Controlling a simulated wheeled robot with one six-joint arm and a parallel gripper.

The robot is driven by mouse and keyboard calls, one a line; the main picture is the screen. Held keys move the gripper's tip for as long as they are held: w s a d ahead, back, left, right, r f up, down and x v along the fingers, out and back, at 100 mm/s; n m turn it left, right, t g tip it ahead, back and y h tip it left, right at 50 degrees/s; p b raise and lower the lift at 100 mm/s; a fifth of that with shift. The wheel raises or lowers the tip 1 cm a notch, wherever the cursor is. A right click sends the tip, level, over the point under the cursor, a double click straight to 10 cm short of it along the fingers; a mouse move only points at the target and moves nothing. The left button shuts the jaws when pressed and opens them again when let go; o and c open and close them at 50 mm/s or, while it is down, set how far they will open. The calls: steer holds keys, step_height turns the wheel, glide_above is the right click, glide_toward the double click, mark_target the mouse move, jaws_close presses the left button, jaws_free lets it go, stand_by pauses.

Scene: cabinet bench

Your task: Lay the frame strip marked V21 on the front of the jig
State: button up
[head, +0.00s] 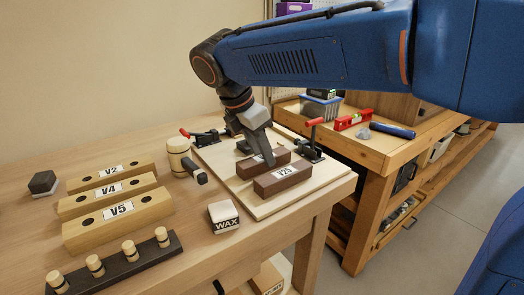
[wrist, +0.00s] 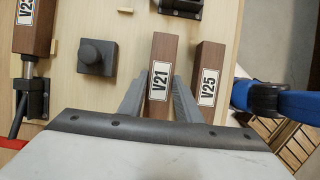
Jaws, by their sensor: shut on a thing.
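My gripper (wrist: 160,100) is shut on the dark brown strip marked V21 (wrist: 167,48), one finger on each side of it. In the head view my gripper (head: 264,160) reaches down over the jig, a pale board (head: 232,188), and partly hides V21 (head: 245,166). A dark strip marked V25 (head: 284,181) lies nearer the front edge of the jig; it also shows in the wrist view (wrist: 208,55), beside V21 with a narrow gap. Whether V21 touches the board is hard to tell.
Red-handled clamps (head: 312,146) stand on the jig. A dark knobbed block (wrist: 97,57) and another labelled strip (wrist: 35,25) show in the wrist view. Left on the bench are yellow blocks V2, V4 and V5 (head: 112,222), a mallet (head: 180,158) and a WAX block (head: 223,215).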

steer(key=shift+f, duration=0.15)
steer(key=o, duration=1.4)
steer(key=shift+c, duration=0.2)
steer(key=shift+v, duration=3.5)
